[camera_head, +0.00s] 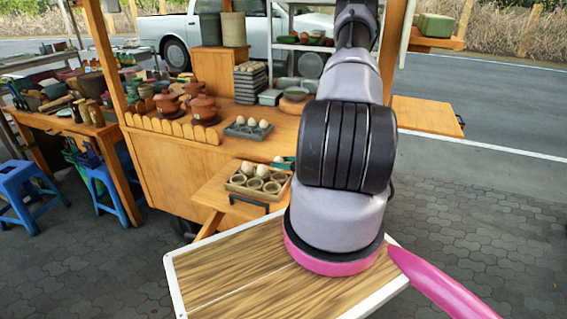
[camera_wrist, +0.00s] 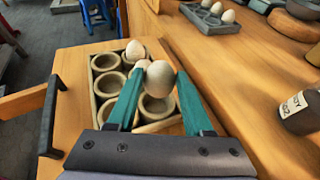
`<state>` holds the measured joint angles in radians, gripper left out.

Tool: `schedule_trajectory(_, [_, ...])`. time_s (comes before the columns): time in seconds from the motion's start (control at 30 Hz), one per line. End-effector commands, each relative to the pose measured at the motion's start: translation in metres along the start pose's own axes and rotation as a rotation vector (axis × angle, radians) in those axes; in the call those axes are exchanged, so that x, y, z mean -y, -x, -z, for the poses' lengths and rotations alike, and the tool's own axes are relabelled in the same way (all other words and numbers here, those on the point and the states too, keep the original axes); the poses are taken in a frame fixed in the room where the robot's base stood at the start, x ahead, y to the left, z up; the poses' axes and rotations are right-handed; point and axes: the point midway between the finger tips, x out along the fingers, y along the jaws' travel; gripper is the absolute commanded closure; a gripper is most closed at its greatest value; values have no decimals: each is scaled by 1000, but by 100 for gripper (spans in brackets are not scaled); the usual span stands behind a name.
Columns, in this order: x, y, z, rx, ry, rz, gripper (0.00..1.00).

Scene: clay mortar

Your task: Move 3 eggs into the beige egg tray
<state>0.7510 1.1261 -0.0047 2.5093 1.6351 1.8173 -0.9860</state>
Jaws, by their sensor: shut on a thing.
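The beige egg tray (camera_head: 246,194) sits on a wooden side shelf; it also shows in the wrist view (camera_wrist: 95,98). Two pale eggs rest in its cups, one (camera_wrist: 135,50) at the edge and one (camera_wrist: 143,65) partly hidden behind my gripper; they show in the head view too (camera_head: 247,168) (camera_head: 262,171). Several cups are empty. My gripper (camera_wrist: 160,74), with teal fingers, is shut on a third egg (camera_wrist: 161,80), above the tray's cups. In the head view my arm hides most of my gripper (camera_head: 285,162).
A grey egg tray (camera_head: 243,133) with three eggs stands on the counter behind. Clay pots (camera_head: 203,108) stand left of it. A labelled dark jar (camera_wrist: 302,112) is at the right in the wrist view. A dark handle (camera_wrist: 48,115) edges the shelf.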

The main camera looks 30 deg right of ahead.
Motion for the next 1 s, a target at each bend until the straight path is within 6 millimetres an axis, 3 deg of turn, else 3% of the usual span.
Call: schedule_trajectory(1.0, [0, -5, 14, 0, 0, 0, 76])
